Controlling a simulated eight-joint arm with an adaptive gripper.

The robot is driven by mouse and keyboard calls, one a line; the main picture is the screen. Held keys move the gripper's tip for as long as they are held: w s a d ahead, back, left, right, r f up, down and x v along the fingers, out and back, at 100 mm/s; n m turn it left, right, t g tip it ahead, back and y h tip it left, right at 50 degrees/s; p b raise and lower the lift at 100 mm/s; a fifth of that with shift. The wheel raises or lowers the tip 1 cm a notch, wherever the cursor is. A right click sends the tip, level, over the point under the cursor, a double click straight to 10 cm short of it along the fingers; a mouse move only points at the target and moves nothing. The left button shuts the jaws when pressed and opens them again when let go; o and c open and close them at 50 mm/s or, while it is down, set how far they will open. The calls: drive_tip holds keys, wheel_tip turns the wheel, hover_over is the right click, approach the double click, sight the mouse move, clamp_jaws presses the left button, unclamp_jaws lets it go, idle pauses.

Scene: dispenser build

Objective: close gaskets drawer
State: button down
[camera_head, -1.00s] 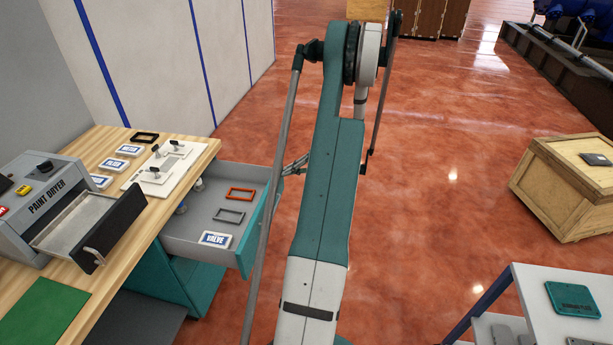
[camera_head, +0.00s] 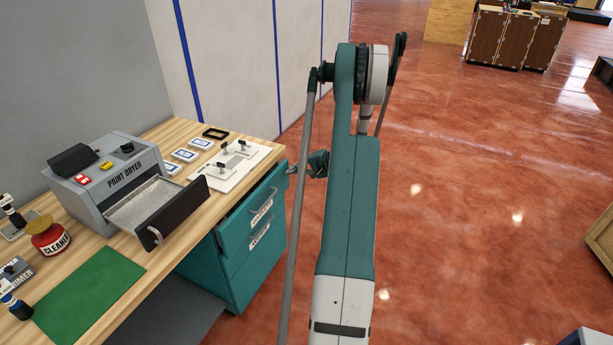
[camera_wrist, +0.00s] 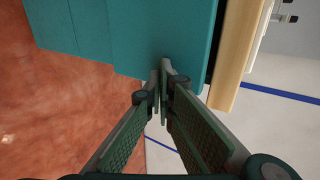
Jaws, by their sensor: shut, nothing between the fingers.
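The teal gaskets drawer (camera_head: 247,214) is the upper drawer under the workbench, with a handle and a white label whose text is hard to read. In the head view my gripper is partly hidden behind my arm, just right of the cabinet. The drawer's contents are hidden.
The wooden workbench (camera_head: 165,236) carries a paint dryer (camera_head: 110,178) with its tray pulled out, a green mat (camera_head: 88,290), a red cleaner pot (camera_head: 48,238) and a white plate (camera_head: 235,165). A lower drawer (camera_head: 250,252) is shut.

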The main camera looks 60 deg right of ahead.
drive_tip(key=shift+w, duration=1.75)
drive_tip(key=shift+s, duration=0.15)
drive_tip(key=p, duration=0.3)
approach(287, 168)
drive_tip(key=s, duration=0.3)
drive_tip(key=shift+s+d+f, duration=0.15)
drive_tip(key=shift+d+f, duration=0.05)
drive_tip(key=shift+f, duration=0.05)
drive_tip(key=shift+a, duration=0.1)
